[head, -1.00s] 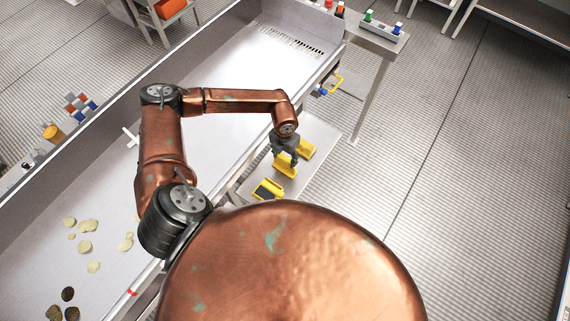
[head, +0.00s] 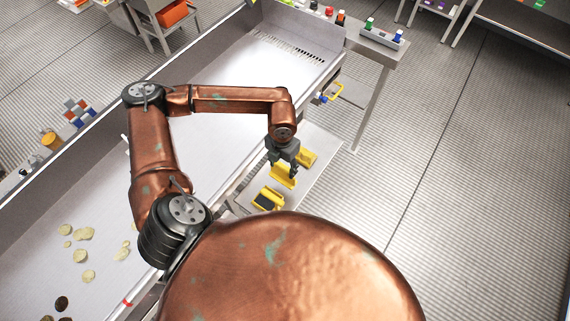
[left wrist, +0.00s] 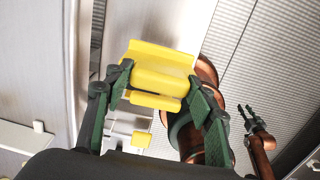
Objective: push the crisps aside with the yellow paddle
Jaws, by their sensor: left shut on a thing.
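My left gripper (head: 284,170) is shut on the yellow paddle (head: 283,177), low over a small grey shelf beside the trough. In the left wrist view the paddle (left wrist: 162,68) lies between the two dark fingers. I cannot tell whether it touches the shelf. Pale crisps (head: 80,255) lie scattered in the trough at the lower left of the head view, with a few dark ones (head: 61,303) nearer the bottom edge. My right gripper (left wrist: 250,117) shows small in the left wrist view, its fingers apart, with nothing seen in it.
The long metal trough (head: 225,95) runs diagonally, its raised rim between the shelf (head: 318,180) and the crisps. Yellow pieces (head: 268,199) and (head: 308,158) stand beside the paddle on the shelf. Most of the trough is clear.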

